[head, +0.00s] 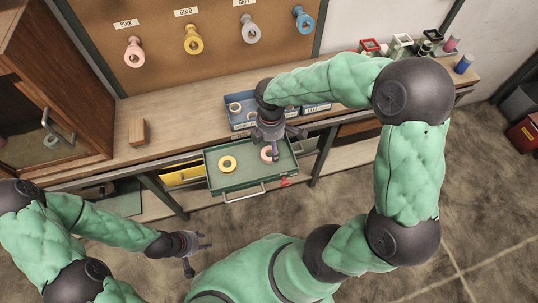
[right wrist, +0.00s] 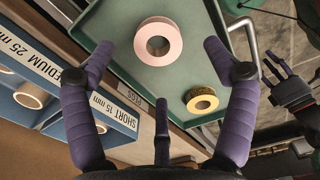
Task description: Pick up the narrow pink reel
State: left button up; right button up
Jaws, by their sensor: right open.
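The pink reel (head: 266,155) lies flat in the open green drawer tray (head: 244,183); in the right wrist view the pink reel (right wrist: 175,45) shows whole. A gold reel (head: 221,160) lies in the same tray, to its left in the head view; it also shows in the right wrist view (right wrist: 191,95). My right gripper (head: 276,140) is open and empty above the pink reel, partly covering it in the head view. In its wrist view the open fingers (right wrist: 157,62) stand either side of the reel, apart from it. My left gripper (head: 196,250) is open and empty, low in front of the bench.
A blue bin (head: 238,126) with "SHORT" and "MEDIUM" compartments holding cores stands behind the drawer. Pink, gold, grey and blue spools (head: 193,40) hang on the pegboard. A wooden block (head: 137,132) and cabinet (head: 70,95) stand left. The bench between block and bin is clear.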

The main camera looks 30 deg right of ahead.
aim_at(269, 156)
jog(key=shift+w+f+b, duration=0.15)
jog(key=shift+f+b, duration=0.6)
jog(key=shift+f, duration=0.75)
jog(key=shift+w+f+b, duration=0.1)
jog(key=shift+f+b, duration=0.65)
jog(key=shift+f, duration=0.75)
jog(key=shift+r, duration=0.1)
jog(key=shift+c, duration=0.3)
jog(key=c, duration=1)
